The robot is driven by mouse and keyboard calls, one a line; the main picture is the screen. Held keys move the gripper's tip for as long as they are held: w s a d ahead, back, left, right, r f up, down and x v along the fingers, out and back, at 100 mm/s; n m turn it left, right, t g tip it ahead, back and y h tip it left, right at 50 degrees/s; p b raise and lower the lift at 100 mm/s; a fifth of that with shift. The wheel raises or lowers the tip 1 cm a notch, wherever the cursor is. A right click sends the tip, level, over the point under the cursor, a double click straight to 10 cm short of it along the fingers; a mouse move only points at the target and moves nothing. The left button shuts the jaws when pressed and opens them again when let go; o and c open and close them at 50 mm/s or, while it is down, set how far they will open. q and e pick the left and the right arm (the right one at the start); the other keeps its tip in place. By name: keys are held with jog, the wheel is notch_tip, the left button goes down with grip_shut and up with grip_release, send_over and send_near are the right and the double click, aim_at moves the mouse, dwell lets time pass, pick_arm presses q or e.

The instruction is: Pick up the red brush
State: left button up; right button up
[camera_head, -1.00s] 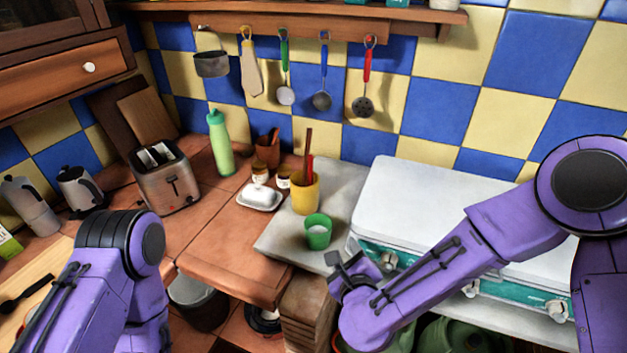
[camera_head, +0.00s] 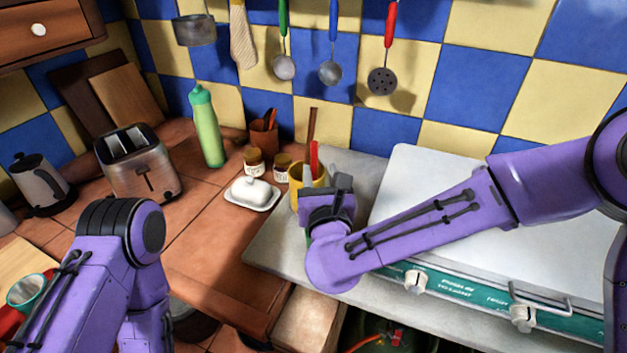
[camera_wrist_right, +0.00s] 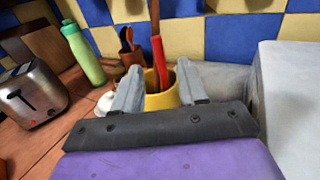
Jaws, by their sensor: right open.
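The red brush (camera_head: 314,157) stands upright in a yellow cup (camera_head: 297,198), beside a brown wooden handle (camera_head: 311,125). Only its red handle shows; its lower end is hidden in the cup. In the right wrist view the red handle (camera_wrist_right: 160,62) rises from the yellow cup (camera_wrist_right: 162,101) between the two fingertips in the picture. My right gripper (camera_head: 325,180) is open and empty, in front of the cup, and hides part of it. The wrist view also shows its spread grey fingers (camera_wrist_right: 160,72). My left arm shows at lower left, but its gripper is out of view.
A white butter dish (camera_head: 252,194), small jars (camera_head: 253,161) and a green bottle (camera_head: 206,130) stand left of the cup. A toaster (camera_head: 138,165) is farther left. The white stove lid (camera_head: 440,180) lies right. Utensils hang above, including a red-handled skimmer (camera_head: 383,80).

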aim_at(314, 151)
jog(key=w+p, duration=0.1)
jog(key=w, duration=0.1)
jog(key=w+p, duration=0.1)
jog(key=w, duration=0.1)
jog(key=w+a+r+p, duration=0.1)
jog(key=w, duration=0.2)
jog(key=shift+w+a+f+p, duration=0.1)
jog(key=shift+w+f+p, duration=0.1)
jog(key=shift+w, duration=0.4)
jog(key=shift+w+a+f+p, duration=0.1)
jog(key=shift+w+f+p, duration=0.1)
jog(key=shift+w, duration=0.35)
jog(key=shift+w+d, duration=0.1)
jog(key=shift+w, duration=0.05)
grip_shut()
